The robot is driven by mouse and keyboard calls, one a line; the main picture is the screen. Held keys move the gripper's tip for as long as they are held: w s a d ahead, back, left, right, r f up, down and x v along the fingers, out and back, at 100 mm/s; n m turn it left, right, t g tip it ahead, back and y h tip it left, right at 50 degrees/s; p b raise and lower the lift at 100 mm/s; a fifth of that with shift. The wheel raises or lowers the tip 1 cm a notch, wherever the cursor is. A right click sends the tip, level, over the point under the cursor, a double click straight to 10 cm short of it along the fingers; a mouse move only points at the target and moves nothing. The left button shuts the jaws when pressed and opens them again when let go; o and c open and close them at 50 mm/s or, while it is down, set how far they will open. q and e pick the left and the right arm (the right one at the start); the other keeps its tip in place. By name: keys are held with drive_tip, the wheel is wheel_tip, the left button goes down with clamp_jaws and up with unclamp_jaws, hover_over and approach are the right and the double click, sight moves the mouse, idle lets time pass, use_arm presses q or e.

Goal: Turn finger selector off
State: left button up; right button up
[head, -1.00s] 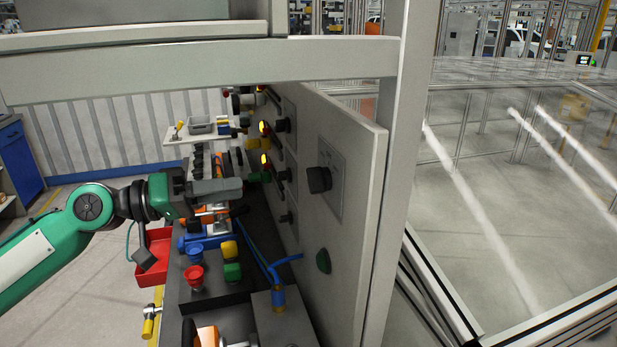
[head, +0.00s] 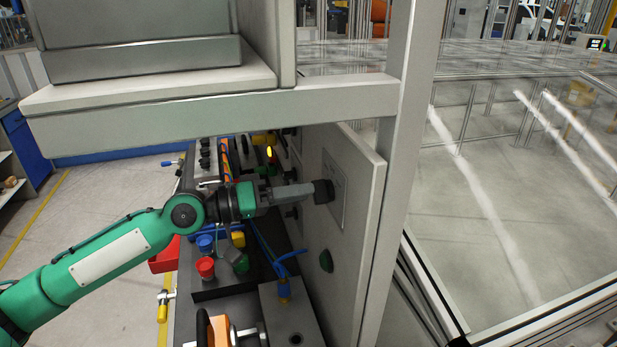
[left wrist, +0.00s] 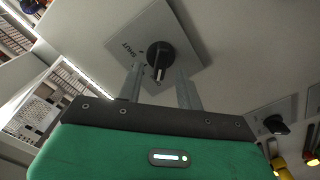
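A black rotary selector knob (head: 323,191) sits on a square grey plate (head: 337,208) on the upright panel. My right gripper is not in view.
Another black knob (left wrist: 276,124) shows at right in the left wrist view. Red (head: 205,268) and blue buttons stand on the bench below my arm. A frame post (head: 398,180) bounds the panel's right.

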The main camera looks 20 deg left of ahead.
sight(322, 192)
use_arm(q)
drive_tip(key=p+x, duration=0.1)
drive_tip(key=x, duration=0.1)
drive_tip(key=shift+w+d, duration=0.2)
clamp_jaws()
drive_tip(key=shift+s+m+b, duration=0.15)
drive_tip(key=shift+m+b, duration=4.35)
drive_tip(key=shift+b, duration=1.3)
